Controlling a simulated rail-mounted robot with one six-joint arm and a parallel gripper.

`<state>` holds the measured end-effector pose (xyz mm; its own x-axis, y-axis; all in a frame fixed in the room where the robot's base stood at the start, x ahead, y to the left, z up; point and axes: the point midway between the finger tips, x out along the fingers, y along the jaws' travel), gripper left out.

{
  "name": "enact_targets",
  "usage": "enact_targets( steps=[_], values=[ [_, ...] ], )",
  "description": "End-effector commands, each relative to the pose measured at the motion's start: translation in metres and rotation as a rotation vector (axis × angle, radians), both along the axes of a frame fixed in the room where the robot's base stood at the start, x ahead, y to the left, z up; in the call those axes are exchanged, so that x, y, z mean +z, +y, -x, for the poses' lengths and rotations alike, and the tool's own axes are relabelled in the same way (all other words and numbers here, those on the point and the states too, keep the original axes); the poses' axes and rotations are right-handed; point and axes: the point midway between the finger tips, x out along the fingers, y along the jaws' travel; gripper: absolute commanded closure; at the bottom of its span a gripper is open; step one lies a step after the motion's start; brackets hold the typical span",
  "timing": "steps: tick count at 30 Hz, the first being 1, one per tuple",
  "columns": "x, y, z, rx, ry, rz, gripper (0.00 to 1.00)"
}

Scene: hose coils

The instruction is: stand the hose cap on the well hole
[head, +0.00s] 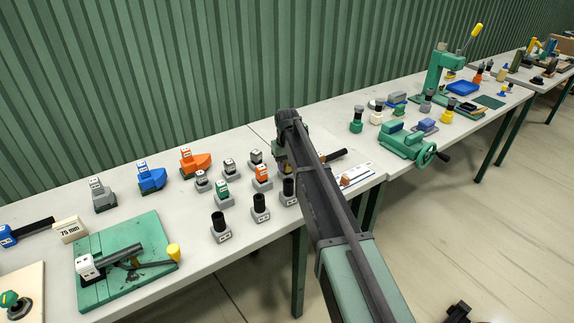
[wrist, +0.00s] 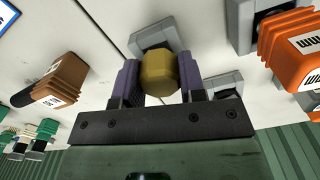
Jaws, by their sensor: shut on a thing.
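In the wrist view my gripper (wrist: 159,72) has its two purple-grey pads shut on a yellow, many-sided cap (wrist: 159,70); I take it to be the hose cap. A grey block (wrist: 150,36) shows just beyond the cap, partly covered by it. Whether the cap touches the block, and whether this block has the well hole, I cannot tell.
Grey blocks with black, green or orange tops, such as the orange one (head: 262,176), crowd the bench left of my arm. An orange part (wrist: 293,48) is close on the right in the wrist view. A brown-ended handle (wrist: 58,82) lies left.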

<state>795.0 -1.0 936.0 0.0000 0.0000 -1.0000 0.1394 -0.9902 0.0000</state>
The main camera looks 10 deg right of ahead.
Motion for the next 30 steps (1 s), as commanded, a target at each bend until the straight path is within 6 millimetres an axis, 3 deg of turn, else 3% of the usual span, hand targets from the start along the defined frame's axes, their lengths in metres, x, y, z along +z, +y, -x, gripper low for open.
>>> enact_targets(
  steps=[25, 26, 30],
  values=[
    [-0.0078, 0.0000, 0.0000, 0.000, 0.000, 0.000, 0.91],
    [-0.0078, 0.0000, 0.0000, 0.000, 0.000, 0.000, 0.61],
    [-0.0078, 0.0000, 0.0000, 0.000, 0.000, 0.000, 0.40]
  ],
)
